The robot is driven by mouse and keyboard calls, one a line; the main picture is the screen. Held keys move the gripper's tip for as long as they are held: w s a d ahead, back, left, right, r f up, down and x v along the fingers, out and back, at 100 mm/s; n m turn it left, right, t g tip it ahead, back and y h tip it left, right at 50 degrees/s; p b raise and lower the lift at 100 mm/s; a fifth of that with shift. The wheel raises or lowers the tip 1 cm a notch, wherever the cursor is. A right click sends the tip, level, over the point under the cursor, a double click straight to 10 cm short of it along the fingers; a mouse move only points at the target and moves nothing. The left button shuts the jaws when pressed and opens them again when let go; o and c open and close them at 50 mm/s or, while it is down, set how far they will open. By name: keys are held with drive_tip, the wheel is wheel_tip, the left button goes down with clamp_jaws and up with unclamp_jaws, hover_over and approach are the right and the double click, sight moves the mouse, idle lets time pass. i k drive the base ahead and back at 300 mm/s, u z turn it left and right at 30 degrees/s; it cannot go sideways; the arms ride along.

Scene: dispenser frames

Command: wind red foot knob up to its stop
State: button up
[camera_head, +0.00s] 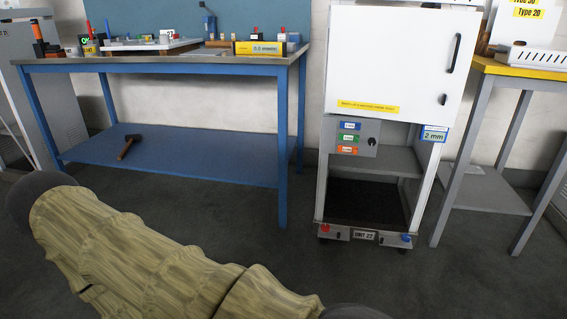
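The red foot knob (324,228) is small and sits at the left end of the low front bar of the white dispenser frame (319,180), just above the floor. A blue knob (406,238) sits at the right end of the same bar. A plate reading "UNIT 22" (363,235) is between them. The red knob is too small to tell how far it is wound. My arm, in a tan sleeve, crosses the lower left, apart from the dispenser. My gripper does not show.
A blue workbench (170,66) with several tools stands at the left, a hammer (128,146) on its lower shelf. A yellow-topped table (520,71) stands close to the dispenser's right. The grey floor (240,235) before the dispenser is clear.

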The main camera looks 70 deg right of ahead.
sight(325, 228)
drive_tip(key=z, duration=0.2)
drive_tip(key=i, duration=1)
drive_tip(key=z, duration=1.3)
drive_tip(key=i, duration=0.6)
drive_tip(key=z, duration=0.65)
